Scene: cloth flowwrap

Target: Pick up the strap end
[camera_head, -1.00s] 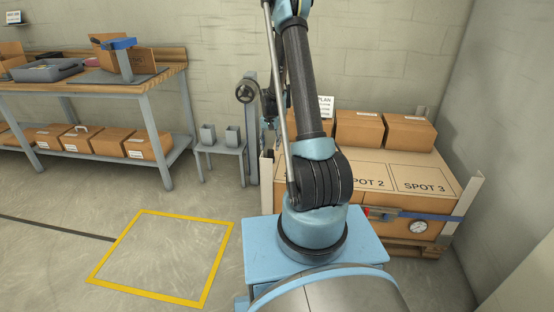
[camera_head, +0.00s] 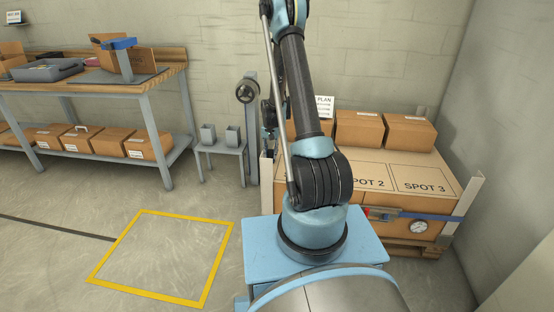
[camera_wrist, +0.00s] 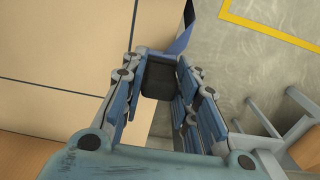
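The blue strap (camera_head: 436,216) runs along the front of the cardboard load, with a metal buckle, a red piece and a round gauge near it. In the wrist view a blue strip (camera_wrist: 178,42) shows just beyond the fingertips, at the load's edge. My gripper (camera_wrist: 160,72) has its blue-grey fingers on both sides of a dark block. I cannot tell if that block is the strap end or a gripper part, nor if it is gripped. In the head view my gripper is mostly hidden behind my arm, by the load's left side.
The load (camera_head: 428,158) carries several boxes and a printed top with spot labels. A small grey stand (camera_head: 222,149) and a post with a handwheel (camera_head: 247,91) stand left of it. A workbench (camera_head: 160,80) is farther left. The yellow floor square (camera_head: 150,212) is empty.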

